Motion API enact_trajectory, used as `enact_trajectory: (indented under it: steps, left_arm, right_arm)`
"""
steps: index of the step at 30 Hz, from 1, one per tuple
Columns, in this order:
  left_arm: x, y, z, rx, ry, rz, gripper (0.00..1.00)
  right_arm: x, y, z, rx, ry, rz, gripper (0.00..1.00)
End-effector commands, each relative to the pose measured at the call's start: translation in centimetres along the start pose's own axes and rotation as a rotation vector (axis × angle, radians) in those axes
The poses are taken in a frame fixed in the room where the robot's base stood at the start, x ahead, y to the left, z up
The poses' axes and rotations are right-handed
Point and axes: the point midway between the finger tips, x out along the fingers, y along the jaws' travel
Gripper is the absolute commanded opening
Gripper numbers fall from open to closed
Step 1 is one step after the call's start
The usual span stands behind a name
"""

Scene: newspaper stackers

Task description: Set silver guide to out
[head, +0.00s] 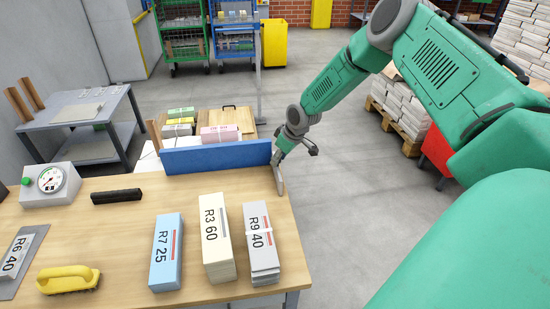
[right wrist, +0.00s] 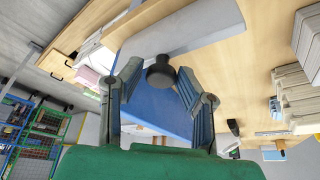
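The silver guide (head: 279,181) is a narrow grey plate at the right edge of the wooden table, beside the right end of a blue board (head: 215,157). In the right wrist view the guide (right wrist: 188,30) is a broad grey bar across the top, with a black round knob (right wrist: 160,72) near it. My right gripper (head: 281,157) is at the guide's far end. In the right wrist view its fingers (right wrist: 160,82) are apart, with the knob between or just beyond the tips. I cannot tell whether they touch it. My left gripper is not in view.
On the wooden table (head: 120,222) lie blue, cream and grey labelled stacks (head: 217,238), a yellow-handled brush (head: 68,279), a black bar (head: 117,196) and a dial gauge (head: 50,181). A grey side table (head: 70,120) stands behind left.

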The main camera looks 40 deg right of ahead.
Motion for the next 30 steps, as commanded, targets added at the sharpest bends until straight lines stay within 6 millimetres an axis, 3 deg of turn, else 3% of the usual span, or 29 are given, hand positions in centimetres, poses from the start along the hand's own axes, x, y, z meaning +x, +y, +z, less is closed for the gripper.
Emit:
enact_trajectory:
  steps: [14,30]
  left_arm:
    - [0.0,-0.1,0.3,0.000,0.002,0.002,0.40]
    - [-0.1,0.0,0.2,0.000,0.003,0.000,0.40]
  right_arm:
    - [-0.8,0.0,-0.2,0.001,0.003,0.003,0.46]
    - [-10.0,0.5,0.1,0.005,0.002,-0.001,0.46]
